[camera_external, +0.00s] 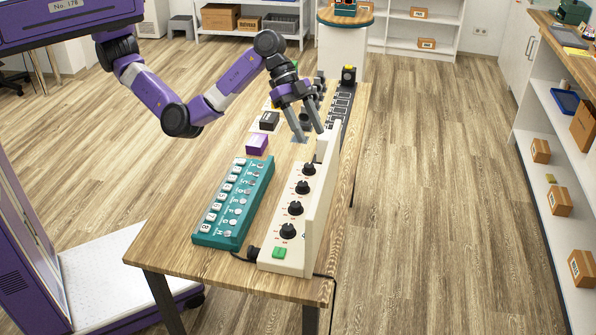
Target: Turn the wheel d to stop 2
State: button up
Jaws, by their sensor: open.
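A cream panel (294,266) with a row of black knobs stands on the right side of the table. From near to far the knobs are the nearest knob (287,231), the second (295,208), the third (302,187) and the fourth (309,170). The markings are too small to read, so I cannot tell which one is wheel d or where its stop 2 lies. A green switch (279,253) sits at the panel's near end. My gripper (310,134) is open and empty, fingers pointing down, near the panel's far end, apart from the four visible knobs.
A teal panel (213,239) with white keys and small knobs lies left of the cream panel. A purple box (257,145) and a black box (269,121) stand farther back. The cream panel has a tall upright wall (325,190) on its right. A dark strip (343,100) lies behind.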

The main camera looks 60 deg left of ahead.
jog(key=s+d+f+m+y, duration=0.1)
jog(key=s+d+f+y, duration=0.15)
jog(key=s+f, duration=0.4)
jog(key=m+y, duration=0.1)
jog(key=m, duration=0.1)
send_near(288, 227)
jog(key=shift+g, duration=0.4)
jog(key=x, duration=0.5)
jog(key=b+x, duration=0.1)
jog(key=x, duration=0.2)
jog(key=shift+w+f, duration=0.2)
jog(key=shift+w, duration=0.1)
grip_shut()
